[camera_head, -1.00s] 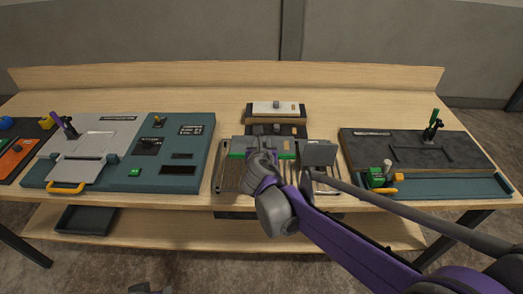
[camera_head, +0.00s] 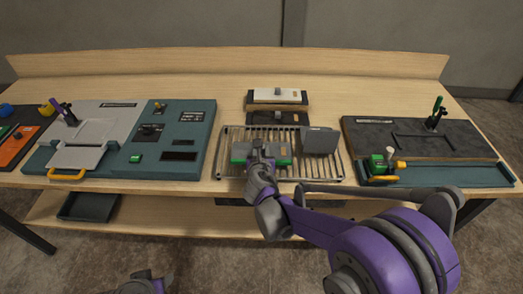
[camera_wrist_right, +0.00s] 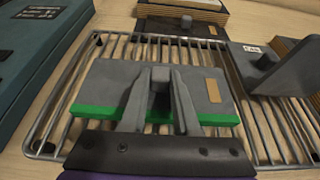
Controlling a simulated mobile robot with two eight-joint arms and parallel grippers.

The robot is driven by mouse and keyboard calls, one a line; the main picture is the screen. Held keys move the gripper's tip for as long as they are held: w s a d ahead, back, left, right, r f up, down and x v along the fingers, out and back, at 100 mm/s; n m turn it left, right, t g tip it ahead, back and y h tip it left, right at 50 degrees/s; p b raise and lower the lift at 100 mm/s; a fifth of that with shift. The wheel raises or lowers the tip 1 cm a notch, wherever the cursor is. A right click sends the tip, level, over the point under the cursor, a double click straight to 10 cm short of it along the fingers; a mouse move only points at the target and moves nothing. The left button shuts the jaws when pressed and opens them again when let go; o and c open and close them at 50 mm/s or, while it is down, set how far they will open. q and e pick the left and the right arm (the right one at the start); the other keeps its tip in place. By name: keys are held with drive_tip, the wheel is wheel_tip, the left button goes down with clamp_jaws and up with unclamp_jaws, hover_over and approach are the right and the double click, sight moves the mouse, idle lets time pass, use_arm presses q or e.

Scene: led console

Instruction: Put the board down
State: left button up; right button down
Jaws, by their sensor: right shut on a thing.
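The board (camera_head: 240,152) is a flat grey piece with a green edge. It is over the wire rack (camera_head: 226,138) at the middle of the bench. My right gripper (camera_head: 258,148) is shut on the grey upright grip at its middle; the right wrist view shows both fingers around this grip (camera_wrist_right: 160,85). The board (camera_wrist_right: 110,80) lies about level over the rack bars, and I cannot tell whether it rests on them. My left gripper (camera_head: 145,280) shows only in part at the bottom edge of the head view, and its jaws are unclear.
A grey upright block (camera_head: 320,141) stands on the rack right of the board. Behind the rack is a stacked holder (camera_head: 278,97). A teal console (camera_head: 190,145) is at left, a dark panel with a teal tray (camera_head: 450,174) at right. Bare bench lies behind.

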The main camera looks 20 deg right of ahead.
drive_tip(key=shift+f, duration=0.15)
drive_tip(key=c, duration=0.7)
unclamp_jaws()
drive_tip(key=shift+o, duration=0.2)
